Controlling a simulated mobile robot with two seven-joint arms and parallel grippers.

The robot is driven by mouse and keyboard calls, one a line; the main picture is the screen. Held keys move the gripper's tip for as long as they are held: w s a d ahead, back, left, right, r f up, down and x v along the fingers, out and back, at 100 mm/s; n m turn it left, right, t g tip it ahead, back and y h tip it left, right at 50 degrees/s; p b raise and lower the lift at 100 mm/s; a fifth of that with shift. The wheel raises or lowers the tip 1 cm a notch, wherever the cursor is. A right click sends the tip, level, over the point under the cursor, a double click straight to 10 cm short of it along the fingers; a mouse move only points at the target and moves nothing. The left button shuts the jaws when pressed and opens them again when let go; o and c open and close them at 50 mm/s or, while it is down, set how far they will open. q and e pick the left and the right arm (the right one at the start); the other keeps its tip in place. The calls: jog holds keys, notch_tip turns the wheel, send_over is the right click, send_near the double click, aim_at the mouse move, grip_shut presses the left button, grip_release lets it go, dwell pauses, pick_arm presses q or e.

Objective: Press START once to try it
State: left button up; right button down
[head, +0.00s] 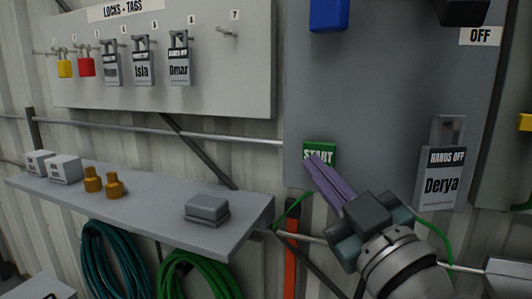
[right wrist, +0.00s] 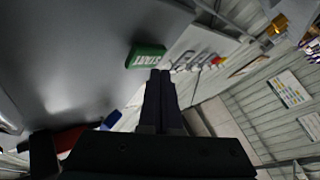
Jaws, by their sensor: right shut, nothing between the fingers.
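The green START button (head: 320,150) is on the lower left of the grey panel (head: 380,95) in the head view. My right gripper (head: 313,158) is shut and empty, with its purple fingertips over the lower part of the button's face. In the right wrist view the START button (right wrist: 146,56) shows just beyond and left of the closed fingertips (right wrist: 160,74). I cannot tell whether the tips touch it. My left gripper is not in view.
A padlock tagged Derya (head: 441,180) hangs on the panel, right of my right gripper, below an OFF label (head: 480,36). A shelf (head: 150,205) juts out at left, under a lock board (head: 160,85). Hoses (head: 110,262) hang below it.

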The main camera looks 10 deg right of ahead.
jog(key=s+a, duration=0.1)
jog(key=s+a+p, duration=0.1)
jog(key=s+p, duration=0.1)
jog(key=s, duration=0.1)
jog(key=shift+s+a, duration=0.1)
jog(key=shift+a, duration=0.3)
dwell(0.4)
